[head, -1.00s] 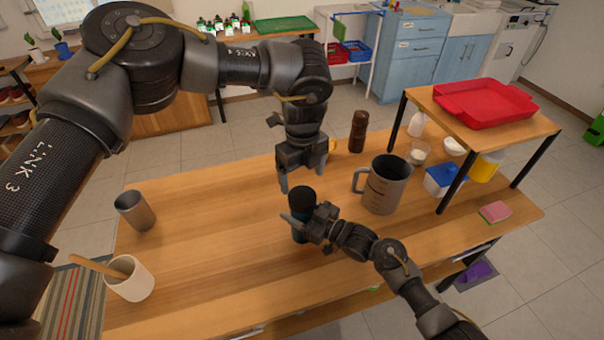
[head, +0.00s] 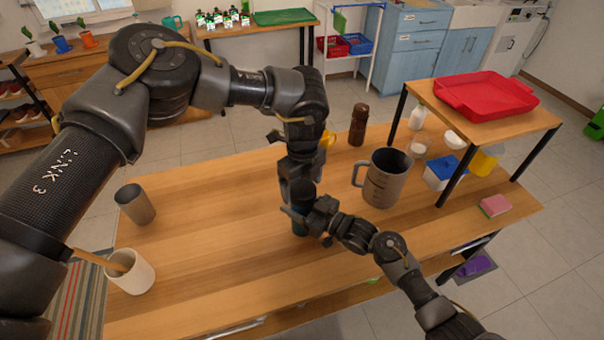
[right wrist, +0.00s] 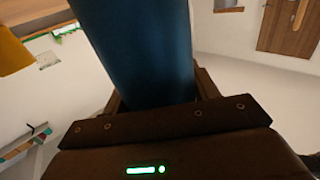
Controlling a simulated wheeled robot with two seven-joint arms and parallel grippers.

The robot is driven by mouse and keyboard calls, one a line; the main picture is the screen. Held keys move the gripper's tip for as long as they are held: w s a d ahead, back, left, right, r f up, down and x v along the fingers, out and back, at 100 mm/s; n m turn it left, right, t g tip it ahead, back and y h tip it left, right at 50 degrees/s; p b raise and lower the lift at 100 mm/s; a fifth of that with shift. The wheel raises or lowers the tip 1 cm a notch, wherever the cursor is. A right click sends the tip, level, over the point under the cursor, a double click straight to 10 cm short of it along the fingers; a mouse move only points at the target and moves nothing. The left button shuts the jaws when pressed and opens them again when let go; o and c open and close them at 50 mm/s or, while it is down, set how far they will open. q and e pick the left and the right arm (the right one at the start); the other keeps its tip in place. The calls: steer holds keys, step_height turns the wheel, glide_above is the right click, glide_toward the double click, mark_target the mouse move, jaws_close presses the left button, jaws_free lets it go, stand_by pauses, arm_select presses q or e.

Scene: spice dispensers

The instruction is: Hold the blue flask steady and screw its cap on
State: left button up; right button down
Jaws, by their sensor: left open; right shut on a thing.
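The blue flask (head: 299,226) stands upright on the wooden table, with its dark cap (head: 302,190) at the top. My right gripper (head: 304,213) is shut on the flask's body from the right. The flask's dark blue side (right wrist: 137,50) fills the middle of the right wrist view, between the fingers. My left gripper (head: 296,188) points down at the cap from above, open, with its fingers beside it. The fingers partly overlap the cap, so I cannot tell whether they touch it or how the cap sits on the neck.
A large grey mug (head: 386,182) stands right of the flask, and a brown bottle (head: 358,125) is behind it. A metal cup (head: 135,204) and a white cup (head: 131,272) with a wooden utensil are at the left. The table between them and the flask is clear.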

arm_select(q)
steer(key=shift+f, duration=0.75)
steer(key=shift+c, duration=0.2)
steer(key=c, duration=0.9)
steer(key=m, duration=0.5)
steer(key=shift+c, duration=0.3)
steer(key=o, duration=1.2)
steer(key=shift+c, duration=0.2)
step_height(320, 180, up, 12)
